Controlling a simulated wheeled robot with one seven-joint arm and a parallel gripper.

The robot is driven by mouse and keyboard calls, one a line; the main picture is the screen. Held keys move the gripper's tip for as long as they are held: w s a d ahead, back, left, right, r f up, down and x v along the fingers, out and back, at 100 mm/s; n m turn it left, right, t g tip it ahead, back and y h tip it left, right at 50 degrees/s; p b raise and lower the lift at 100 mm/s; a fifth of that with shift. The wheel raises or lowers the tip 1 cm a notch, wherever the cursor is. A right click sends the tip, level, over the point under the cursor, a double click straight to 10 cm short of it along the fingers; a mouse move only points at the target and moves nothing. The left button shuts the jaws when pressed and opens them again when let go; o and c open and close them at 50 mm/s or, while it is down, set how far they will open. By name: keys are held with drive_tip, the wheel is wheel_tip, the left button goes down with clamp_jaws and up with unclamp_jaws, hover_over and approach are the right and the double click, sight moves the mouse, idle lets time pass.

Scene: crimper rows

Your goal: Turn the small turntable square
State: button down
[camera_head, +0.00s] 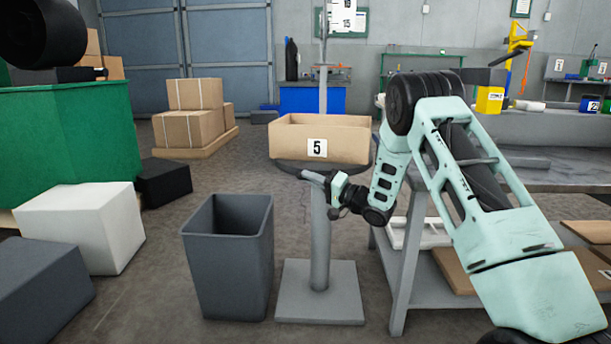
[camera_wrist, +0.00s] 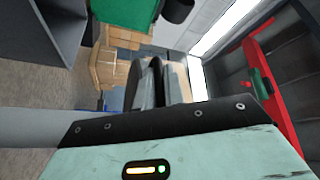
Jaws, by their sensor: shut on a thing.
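The small turntable (camera_head: 286,165) is a round dark plate on a grey post with a square foot. An open cardboard box (camera_head: 345,150) marked 5 sits on it, its numbered side towards me and its front edge slightly slanted in the head view. My gripper (camera_head: 320,180) reaches in from the right, low at the plate's front edge. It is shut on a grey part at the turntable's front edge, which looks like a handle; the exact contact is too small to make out. In the wrist view the dark fingers (camera_wrist: 151,82) are close together, and what lies between them is hidden.
A grey bin (camera_head: 228,255) stands left of the turntable's post. A grey bench (camera_head: 400,270) with flat cardboard stands on the right, under my arm. White and grey blocks (camera_head: 85,225) and a green container (camera_head: 70,135) are at the left. Stacked cartons (camera_head: 195,110) stand behind.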

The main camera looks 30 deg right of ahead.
drive_tip(key=shift+s+d+n+g+y+p, duration=0.95)
drive_tip(key=shift+d+y, duration=0.3)
drive_tip(key=shift+y, duration=0.15)
drive_tip(key=shift+s, duration=0.1)
drive_tip(key=shift+f, duration=0.1)
drive_tip(key=c, duration=1.5)
unclamp_jaws()
drive_tip(key=p+v, duration=0.5)
drive_tip(key=v, duration=1.2)
drive_tip(key=shift+s+d+f, duration=0.1)
drive_tip(key=shift+s, duration=0.05)
